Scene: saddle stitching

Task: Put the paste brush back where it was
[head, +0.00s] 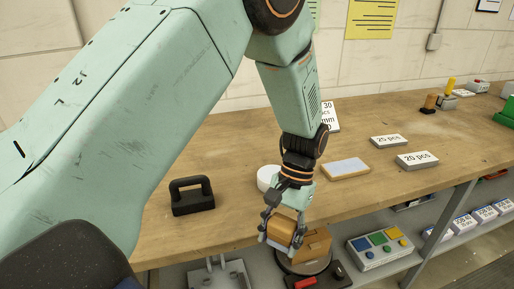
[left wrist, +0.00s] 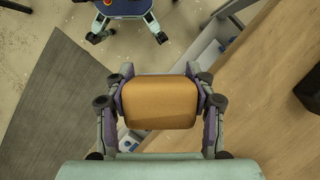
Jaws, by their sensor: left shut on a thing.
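My left gripper (head: 280,232) is shut on a tan, rounded wooden block (head: 283,228), which looks like the paste brush's handle. In the left wrist view the block (left wrist: 158,102) fills the space between the two fingers; no bristles show. The gripper holds it at the table's front edge, beside a brown block-shaped thing (head: 316,242) over a dark round base. I cannot tell whether they touch. A white round pot (head: 267,177) stands on the table behind the gripper, partly hidden by it. My right gripper is in neither view.
A black handled block (head: 192,197) stands left on the wooden table (head: 236,146). A pale-topped wooden pad (head: 346,168) and cards (head: 416,160) lie right. A panel with coloured squares (head: 380,248) sits below the front edge.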

